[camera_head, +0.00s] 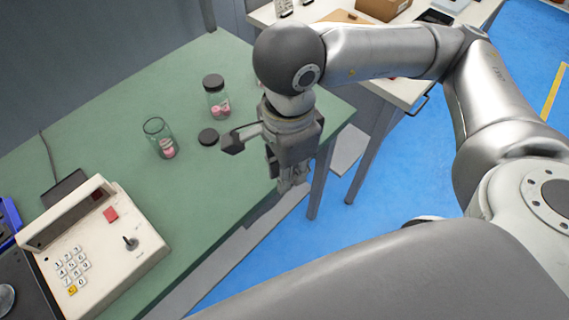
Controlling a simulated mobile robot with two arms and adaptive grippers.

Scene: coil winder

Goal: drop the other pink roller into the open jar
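The open jar (155,129) is clear glass, without a lid, and stands upright on the green table. Pink rollers (168,151) show at its bottom; I cannot tell how many. A second glass jar (218,98) with a black lid on stands behind it to the right, with pink pieces inside. My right gripper (260,164) hangs over the table's right edge, right of the open jar. Its fingers look spread, with nothing seen between them. No loose pink roller shows on the table. My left gripper is out of view.
A beige control box (95,250) with keypad, red button and joystick stands at the table's front left. The green table (110,110) is clear around the jars. A white table (405,90) with a cardboard box (383,8) stands at the back right.

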